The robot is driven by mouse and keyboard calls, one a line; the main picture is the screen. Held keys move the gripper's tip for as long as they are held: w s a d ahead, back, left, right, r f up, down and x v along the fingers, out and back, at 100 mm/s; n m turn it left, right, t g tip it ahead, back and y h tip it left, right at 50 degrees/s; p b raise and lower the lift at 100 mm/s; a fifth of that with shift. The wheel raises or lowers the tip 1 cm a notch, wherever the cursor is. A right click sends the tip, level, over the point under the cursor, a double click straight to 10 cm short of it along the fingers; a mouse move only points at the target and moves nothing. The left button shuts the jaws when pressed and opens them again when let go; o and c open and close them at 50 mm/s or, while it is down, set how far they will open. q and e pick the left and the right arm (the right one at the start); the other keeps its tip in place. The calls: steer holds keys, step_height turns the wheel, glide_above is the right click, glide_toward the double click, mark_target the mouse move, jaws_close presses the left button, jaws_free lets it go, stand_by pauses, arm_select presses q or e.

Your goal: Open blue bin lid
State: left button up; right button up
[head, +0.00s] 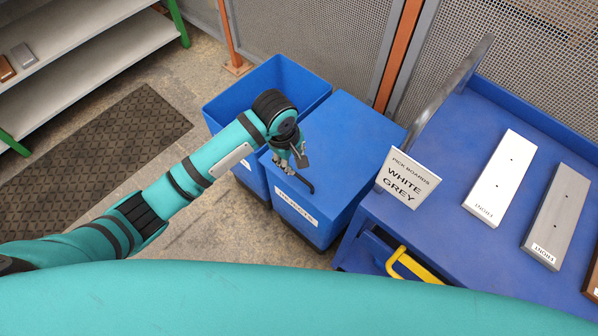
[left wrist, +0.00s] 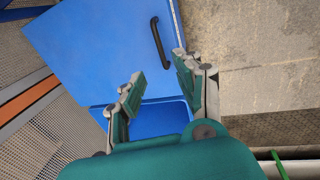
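The blue bin (head: 345,205) with its lid (head: 352,130) shut stands in the middle of the head view, with a white label on its front. A black handle (head: 307,184) sits near the lid's front edge, and it also shows in the left wrist view (left wrist: 157,42). My left gripper (head: 296,165) is above the lid's front left part, close to the handle. In the left wrist view its fingers (left wrist: 160,85) are spread and empty, with the handle beyond their tips and not between them. My right gripper is not in view.
An open blue bin (head: 222,108) stands directly left of the lidded one. A blue cart (head: 455,245) with boards, a sign (head: 407,178) and a yellow handle is close on the right. Mesh fencing (head: 310,40) stands behind. Floor in front is clear.

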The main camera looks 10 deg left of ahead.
mark_target(300, 177)
arm_select(q)
steer(key=f, duration=0.4)
steer(key=w+f+b, duration=0.1)
steer(key=f, duration=0.2)
steer(key=w+d+f, duration=0.1)
steer(key=f, duration=0.3)
steer(key=shift+d+f+b, duration=0.1)
steer(key=shift+f+b, duration=0.2)
steer(key=shift+f, duration=0.05)
steer(key=shift+w+f, duration=0.15)
steer(key=shift+f, duration=0.35)
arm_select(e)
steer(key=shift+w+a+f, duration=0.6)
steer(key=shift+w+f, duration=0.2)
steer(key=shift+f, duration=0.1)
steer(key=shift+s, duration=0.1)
arm_select(q)
jaws_close()
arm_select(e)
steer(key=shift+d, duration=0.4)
